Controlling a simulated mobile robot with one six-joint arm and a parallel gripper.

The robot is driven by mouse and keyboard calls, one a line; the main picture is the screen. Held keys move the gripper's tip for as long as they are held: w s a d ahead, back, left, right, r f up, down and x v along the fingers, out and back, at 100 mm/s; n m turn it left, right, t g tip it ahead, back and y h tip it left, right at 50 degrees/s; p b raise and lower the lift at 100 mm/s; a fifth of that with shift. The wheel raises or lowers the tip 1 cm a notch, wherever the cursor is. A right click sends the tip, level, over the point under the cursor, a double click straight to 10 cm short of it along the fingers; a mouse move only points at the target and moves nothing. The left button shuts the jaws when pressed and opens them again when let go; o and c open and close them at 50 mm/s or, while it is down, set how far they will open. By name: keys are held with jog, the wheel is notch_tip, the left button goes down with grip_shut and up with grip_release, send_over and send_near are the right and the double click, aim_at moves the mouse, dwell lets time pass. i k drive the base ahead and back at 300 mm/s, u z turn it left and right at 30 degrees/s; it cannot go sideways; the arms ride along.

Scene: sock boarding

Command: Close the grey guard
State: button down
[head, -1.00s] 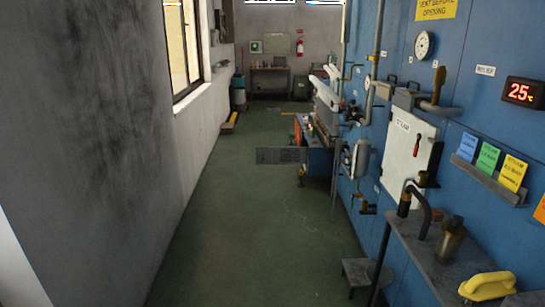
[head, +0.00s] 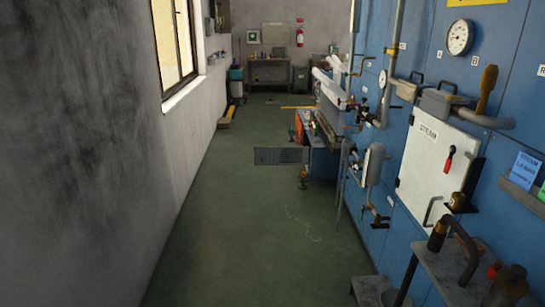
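A grey slatted panel (head: 281,156), which looks like the guard, stands out into the aisle at mid-distance in the head view. It projects left from the front of a blue machine bench (head: 320,163) along the right side. It is small in the picture, and its hinge cannot be made out. My gripper is not in view.
A small step (head: 368,291) stands low at right.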

aim_at(281, 155)
jog(key=i, duration=3.5)
jog(key=u, duration=0.3)
jog(key=i, duration=0.5)
jog(key=u, duration=0.7)
jog(key=i, duration=0.8)
jog(key=u, duration=0.15)
